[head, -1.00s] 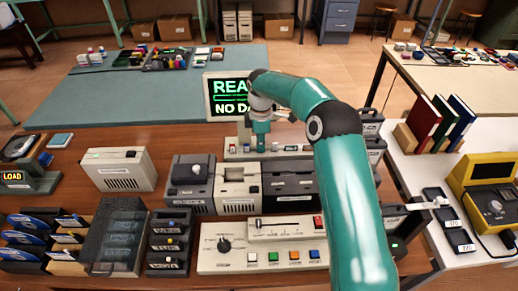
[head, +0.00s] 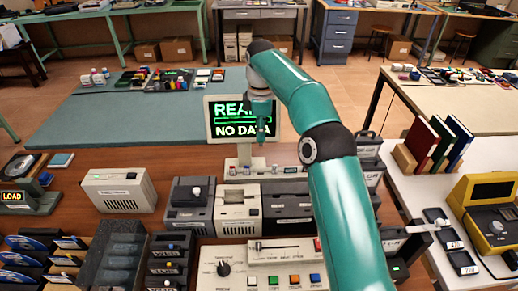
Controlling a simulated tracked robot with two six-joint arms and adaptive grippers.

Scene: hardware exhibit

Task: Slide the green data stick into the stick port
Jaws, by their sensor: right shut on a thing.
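My right gripper (head: 262,133) hangs pointing down in front of the monitor (head: 225,105), which reads "NO DATA". It is shut on a small slim thing, apparently the green data stick, which is hard to tell from the teal fingers at this size. Below it, apart from it, is a pale stand (head: 260,174) with several small coloured pieces along it. I cannot tell for sure which opening is the stick port. My left gripper is not in view.
Drive units (head: 238,210) stand in a row nearer me, with a button panel (head: 270,255) in front. A beige box (head: 118,190) and disc racks (head: 35,250) are at left. My right arm covers part of the right side. The blue-green mat (head: 120,115) behind has clear room.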

